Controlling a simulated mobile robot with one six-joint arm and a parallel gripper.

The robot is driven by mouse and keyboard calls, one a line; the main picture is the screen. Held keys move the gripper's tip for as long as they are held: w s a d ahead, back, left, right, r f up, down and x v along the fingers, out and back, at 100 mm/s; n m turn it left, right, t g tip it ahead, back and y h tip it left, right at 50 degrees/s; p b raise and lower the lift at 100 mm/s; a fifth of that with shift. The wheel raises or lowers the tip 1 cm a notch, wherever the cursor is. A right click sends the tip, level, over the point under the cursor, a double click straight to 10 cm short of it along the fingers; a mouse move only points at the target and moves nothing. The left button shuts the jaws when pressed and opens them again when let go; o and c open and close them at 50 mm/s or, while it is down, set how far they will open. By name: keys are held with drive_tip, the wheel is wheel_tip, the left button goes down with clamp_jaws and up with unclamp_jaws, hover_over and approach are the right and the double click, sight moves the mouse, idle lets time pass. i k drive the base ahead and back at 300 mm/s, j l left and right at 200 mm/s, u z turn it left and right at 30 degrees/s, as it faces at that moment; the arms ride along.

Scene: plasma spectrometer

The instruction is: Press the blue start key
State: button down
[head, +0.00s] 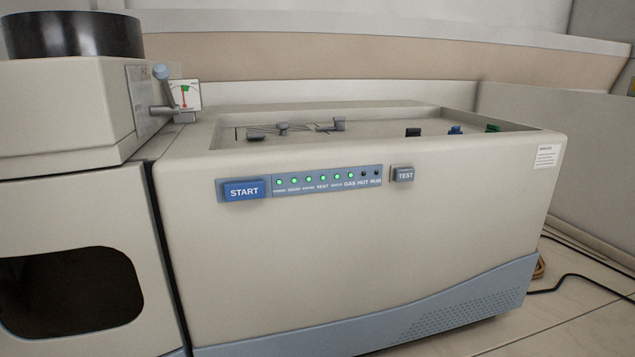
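The blue start key (244,190) is a rectangular button with white START lettering. It sits at the left end of a grey-blue panel strip on the front face of the beige spectrometer (350,260). To its right is a row of small indicator lamps (323,178); several glow green, and the two at the right end, by the HOT and RUN labels, are dark. Nothing covers the key. My gripper is not in view.
A grey TEST key (403,174) sits right of the strip. The recessed top holds small fittings (283,128). Black cables (585,278) lie on the floor at right. The space before the front face looks clear.

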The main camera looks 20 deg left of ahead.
sight(254, 189)
drive_tip(key=u, duration=1.45)
